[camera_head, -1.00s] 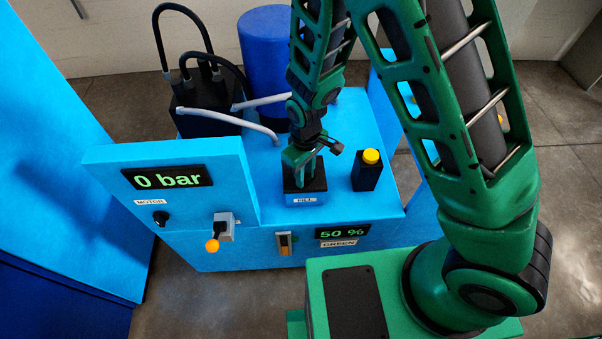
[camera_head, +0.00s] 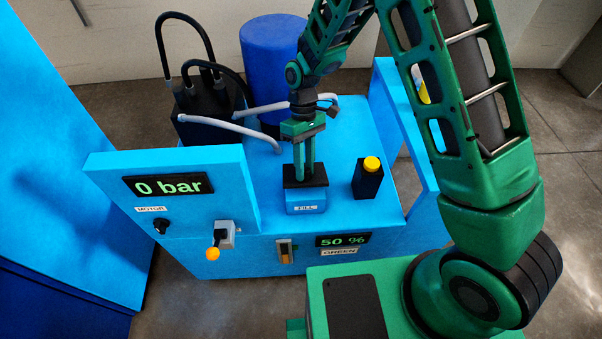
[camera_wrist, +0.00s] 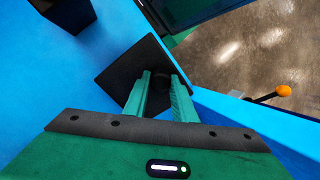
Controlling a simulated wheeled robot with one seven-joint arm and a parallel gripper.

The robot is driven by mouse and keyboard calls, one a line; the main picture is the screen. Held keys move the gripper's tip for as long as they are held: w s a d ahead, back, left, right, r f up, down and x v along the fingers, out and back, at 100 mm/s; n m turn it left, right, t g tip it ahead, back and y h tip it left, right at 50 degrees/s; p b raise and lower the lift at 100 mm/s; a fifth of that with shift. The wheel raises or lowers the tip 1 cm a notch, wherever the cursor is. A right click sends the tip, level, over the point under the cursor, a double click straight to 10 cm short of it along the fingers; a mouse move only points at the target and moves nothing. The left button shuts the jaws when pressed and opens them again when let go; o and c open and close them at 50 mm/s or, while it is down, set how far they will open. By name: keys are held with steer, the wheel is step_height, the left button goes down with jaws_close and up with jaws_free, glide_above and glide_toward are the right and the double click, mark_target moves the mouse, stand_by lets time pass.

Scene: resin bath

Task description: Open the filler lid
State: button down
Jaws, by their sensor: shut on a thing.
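The filler lid (camera_head: 291,182) is a flat black square plate. My gripper (camera_head: 305,169) is shut on its small knob from above, with the fingers pointing down. The lid is over the blue filler box (camera_head: 306,203) with the "FILL" label, on top of the blue machine. The blue box sides show below the plate; I cannot tell how wide any gap is. In the wrist view the lid (camera_wrist: 125,62) lies beyond the fingers (camera_wrist: 160,80), with the dark knob between them. The box opening is hidden by the lid.
A black post with a yellow cap (camera_head: 367,182) stands close to the right of the filler. A grey hose (camera_head: 240,127) and a black hosed unit (camera_head: 207,116) are at the left, a blue drum (camera_head: 266,60) behind. A raised panel (camera_head: 170,220) stands front left.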

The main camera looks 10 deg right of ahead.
steer(key=shift+w+d+r+g, duration=0.1)
steer(key=shift+w+r+g, duration=0.3)
steer(key=shift+w+g, duration=0.3)
steer(key=shift+w+d+r+g, duration=0.1)
steer(key=shift+w+r+g, duration=0.25)
steer(key=shift+w+g, duration=0.3)
steer(key=c, duration=1.5)
jaws_free()
steer(key=shift+o, duration=0.2)
steer(key=shift+s+a, duration=0.1)
steer(key=v, duration=1)
steer(key=shift+w+r, duration=0.25)
steer(key=shift+w, duration=0.1)
